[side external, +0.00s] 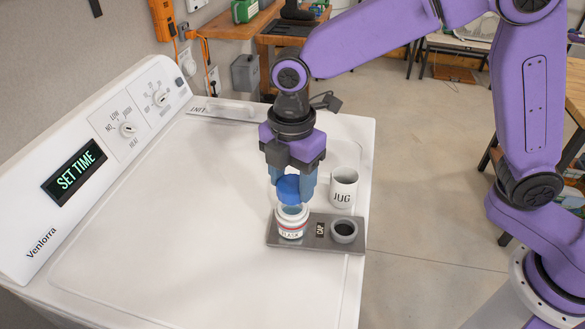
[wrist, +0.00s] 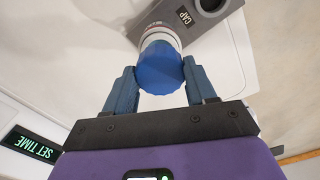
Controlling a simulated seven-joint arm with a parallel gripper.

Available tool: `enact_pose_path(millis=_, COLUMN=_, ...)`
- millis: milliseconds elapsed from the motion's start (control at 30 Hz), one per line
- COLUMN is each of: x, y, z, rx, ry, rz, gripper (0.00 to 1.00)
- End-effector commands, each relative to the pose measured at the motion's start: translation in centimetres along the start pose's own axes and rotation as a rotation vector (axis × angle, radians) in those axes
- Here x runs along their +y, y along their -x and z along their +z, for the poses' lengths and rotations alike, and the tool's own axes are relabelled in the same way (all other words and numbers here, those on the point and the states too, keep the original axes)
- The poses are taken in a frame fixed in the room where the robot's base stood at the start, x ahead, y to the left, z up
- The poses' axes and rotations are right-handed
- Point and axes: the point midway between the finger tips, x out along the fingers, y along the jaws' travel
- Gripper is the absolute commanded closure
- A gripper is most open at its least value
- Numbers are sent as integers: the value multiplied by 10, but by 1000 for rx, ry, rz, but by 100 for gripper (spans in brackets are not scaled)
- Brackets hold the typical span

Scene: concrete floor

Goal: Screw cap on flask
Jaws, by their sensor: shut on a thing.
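My gripper (side external: 290,189) is shut on a blue cap (side external: 289,187), which it holds just above the mouth of the white flask (side external: 291,222) in the side view. In the wrist view the cap (wrist: 160,72) sits between the two fingers of my gripper (wrist: 160,80) and hides most of the flask (wrist: 158,36) behind it. I cannot tell whether the cap touches the flask's rim. The flask stands upright on the left part of a grey tray (side external: 277,243). The tray's round holder (side external: 344,232), beside the "CAP" label, is empty.
A white mug labelled "JUG" (side external: 343,187) stands just behind the tray, close to my gripper. All stand near the right edge of a white appliance top (side external: 190,210), which is clear on the left. Its control panel (side external: 100,150) rises along the left.

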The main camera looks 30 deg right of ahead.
Motion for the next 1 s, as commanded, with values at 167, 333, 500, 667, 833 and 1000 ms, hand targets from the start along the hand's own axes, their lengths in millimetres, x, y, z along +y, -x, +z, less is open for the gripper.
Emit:
enact_pose_path(millis=167, x=0, y=-7, z=0, rx=0, ry=0, rz=0, gripper=81)
enact_pose_path(millis=333, x=0, y=-8, z=0, rx=0, ry=0, rz=1, gripper=81)
enact_pose_path(millis=500, x=0, y=-8, z=0, rx=0, ry=0, rz=1, gripper=81)
enact_pose_path(millis=667, x=0, y=-8, z=0, rx=0, ry=0, rz=1, gripper=81)
enact_pose_path(millis=833, x=0, y=-8, z=0, rx=1, ry=-1, rz=1, gripper=81)
enact_pose_path(millis=1000, x=0, y=-8, z=0, rx=1, ry=-1, rz=1, gripper=81)
